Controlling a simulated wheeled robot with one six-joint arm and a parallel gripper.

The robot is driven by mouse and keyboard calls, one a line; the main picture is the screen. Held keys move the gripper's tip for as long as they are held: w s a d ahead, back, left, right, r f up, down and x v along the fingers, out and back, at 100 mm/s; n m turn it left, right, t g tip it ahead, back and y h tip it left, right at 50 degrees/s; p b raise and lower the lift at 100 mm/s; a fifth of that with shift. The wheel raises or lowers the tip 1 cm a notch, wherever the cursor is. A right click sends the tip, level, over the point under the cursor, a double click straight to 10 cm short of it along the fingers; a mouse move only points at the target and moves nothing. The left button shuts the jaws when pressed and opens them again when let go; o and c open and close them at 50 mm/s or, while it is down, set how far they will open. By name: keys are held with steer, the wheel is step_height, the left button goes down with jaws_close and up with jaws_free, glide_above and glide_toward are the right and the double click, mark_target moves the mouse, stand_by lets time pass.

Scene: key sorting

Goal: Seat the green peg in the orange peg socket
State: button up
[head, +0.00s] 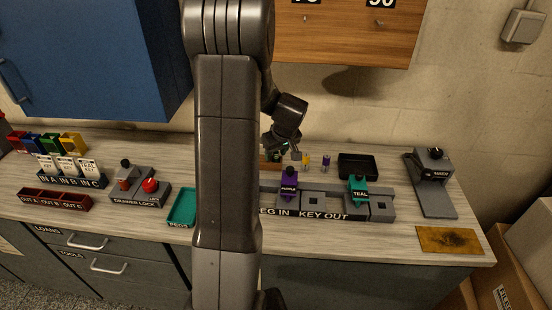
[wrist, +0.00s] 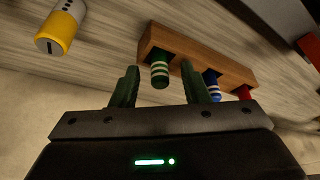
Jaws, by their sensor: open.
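The green peg (wrist: 160,72), with pale bands, stands in a wooden rack (wrist: 215,66) in the wrist view. A blue peg (wrist: 212,85) and a red peg (wrist: 243,92) stand beside it. My gripper (wrist: 161,84) is open and empty. Its two fingers are on either side of the green peg, with gaps between; whether they reach its depth I cannot tell. In the head view my gripper (head: 282,153) is at the rack (head: 268,166), which is mostly hidden by my arm. I see no orange socket in either view; my arm covers part of the socket row.
The socket row (head: 313,201) holds a purple piece (head: 290,181) and a teal piece (head: 358,188). A yellow cylinder (wrist: 60,30) stands near the rack. A black tray (head: 358,166) is behind the row. A teal tray (head: 183,207) lies left of my arm.

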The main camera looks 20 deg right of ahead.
jaws_close()
steer(key=shift+r, duration=0.2)
